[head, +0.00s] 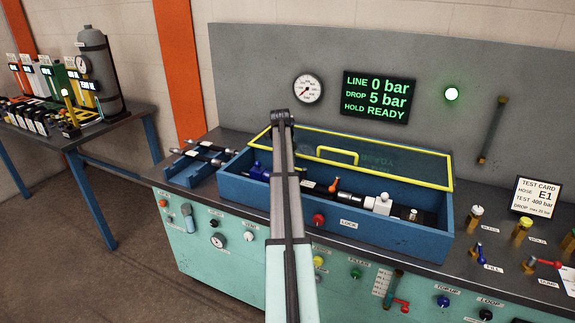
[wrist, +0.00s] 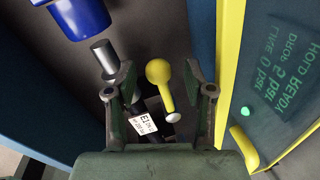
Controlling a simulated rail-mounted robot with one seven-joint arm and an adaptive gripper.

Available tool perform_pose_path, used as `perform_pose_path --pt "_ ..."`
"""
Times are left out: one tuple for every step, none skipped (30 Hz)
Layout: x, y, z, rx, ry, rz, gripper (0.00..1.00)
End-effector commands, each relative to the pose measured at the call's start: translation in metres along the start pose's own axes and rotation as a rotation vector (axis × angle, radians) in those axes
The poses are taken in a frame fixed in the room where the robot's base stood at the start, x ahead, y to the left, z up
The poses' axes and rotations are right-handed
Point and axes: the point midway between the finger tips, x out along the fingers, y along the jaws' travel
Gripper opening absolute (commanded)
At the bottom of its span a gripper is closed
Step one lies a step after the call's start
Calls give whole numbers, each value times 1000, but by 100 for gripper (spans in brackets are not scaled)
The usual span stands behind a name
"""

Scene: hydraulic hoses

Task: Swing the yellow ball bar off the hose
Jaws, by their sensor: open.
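In the wrist view the yellow ball bar (wrist: 160,78) has a round yellow knob and a narrowing stem that ends near a pale round tip. My gripper (wrist: 160,70) is open, with one finger on each side of the knob; I cannot tell if either touches it. The hose (wrist: 138,108) lies dark beneath, with a white E1 label, beside the stem. A grey metal cylinder (wrist: 103,58) and a blue block (wrist: 80,14) are at upper left. In the head view my arm crosses the blue trough (head: 370,228) and hides the gripper and the ball bar.
The yellow-framed clear lid (head: 448,184) stands raised at the trough's back; its frame (wrist: 228,70) runs close right of my gripper. An orange lever (head: 334,184) and white block (head: 382,203) are in the trough. The display (head: 376,97) reads LINE 0 bar, DROP 5 bar, HOLD READY.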

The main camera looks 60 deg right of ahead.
Motion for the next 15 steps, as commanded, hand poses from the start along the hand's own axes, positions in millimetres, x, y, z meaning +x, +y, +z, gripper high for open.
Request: perform_pose_path --pt "-2 0 0 0 0 0 53" --pt "-4 0 0 0 -1 0 53" --pt "-7 0 0 0 -1 0 53" --pt "-10 0 0 0 -1 -1 53" --pt "-14 0 0 0 -1 -1 53" --pt "-20 0 0 0 -1 -1 53" --pt "-25 0 0 0 -1 -1 53" --pt "-30 0 0 0 -2 -2 53" --pt "-37 0 0 0 -2 -2 53" --pt "-43 0 0 0 -1 -2 53" --pt "-49 -1 0 0 -1 -2 53" --pt "-57 -1 0 0 -2 -2 53" --pt "-63 -1 0 0 -2 -2 53" --pt "-69 -1 0 0 -1 -2 53" --pt "-76 -1 0 1 -1 -2 53"
